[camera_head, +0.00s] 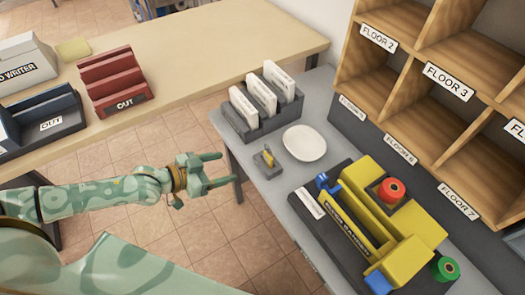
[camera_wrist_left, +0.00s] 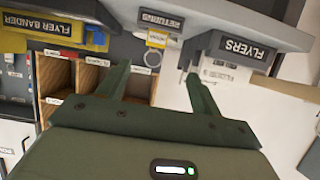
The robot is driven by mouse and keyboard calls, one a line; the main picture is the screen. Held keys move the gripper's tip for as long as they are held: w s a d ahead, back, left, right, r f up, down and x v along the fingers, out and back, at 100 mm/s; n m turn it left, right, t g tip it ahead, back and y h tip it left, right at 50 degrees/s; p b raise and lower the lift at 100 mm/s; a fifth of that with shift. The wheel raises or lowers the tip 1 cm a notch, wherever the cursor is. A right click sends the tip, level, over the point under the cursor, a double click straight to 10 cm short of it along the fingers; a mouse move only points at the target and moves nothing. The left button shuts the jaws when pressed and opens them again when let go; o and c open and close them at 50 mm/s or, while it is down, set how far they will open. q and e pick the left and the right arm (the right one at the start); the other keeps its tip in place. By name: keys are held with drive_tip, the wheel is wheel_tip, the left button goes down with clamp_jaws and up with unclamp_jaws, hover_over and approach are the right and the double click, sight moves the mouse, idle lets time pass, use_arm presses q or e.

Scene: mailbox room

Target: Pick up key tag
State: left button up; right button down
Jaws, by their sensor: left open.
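The key tag (camera_head: 268,156) looks like the small yellow piece standing in a small grey holder (camera_head: 271,168) near the left edge of the grey counter. In the left wrist view the yellow tag (camera_wrist_left: 157,40) shows upside down, with a ring (camera_wrist_left: 152,59) beside it. My left gripper (camera_head: 226,169) is open and empty, left of the holder and apart from it, with its fingers pointing toward the counter. In the left wrist view the tag appears beyond the gap between the open fingers (camera_wrist_left: 155,72). My right gripper is not in view.
A grey rack of white flyers (camera_head: 252,124) stands behind the holder, and a white dish (camera_head: 304,143) lies to its right. A yellow flyer bander (camera_head: 395,262) stands in front. Wooden mail compartments (camera_head: 395,95) rise behind. A wooden table (camera_head: 215,58) with trays is at upper left.

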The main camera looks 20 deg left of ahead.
use_arm(q)
drive_tip(key=b, duration=0.3)
approach(266, 157)
drive_tip(key=x, duration=0.5)
drive_tip(key=shift+a+f, duration=0.2)
drive_tip(key=shift+f, duration=0.1)
drive_tip(key=b+x, duration=0.1)
drive_tip(key=x, duration=0.2)
drive_tip(key=b+x, duration=0.1)
drive_tip(key=x, duration=0.1)
drive_tip(key=shift+w+d+r, duration=0.1)
drive_tip(key=shift+w+d, duration=0.05)
drive_tip(key=shift+d, duration=0.35)
drive_tip(key=shift+r, duration=0.1)
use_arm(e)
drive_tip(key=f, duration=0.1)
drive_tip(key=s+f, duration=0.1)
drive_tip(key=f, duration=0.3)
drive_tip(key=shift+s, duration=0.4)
use_arm(q)
drive_tip(key=c, duration=1)
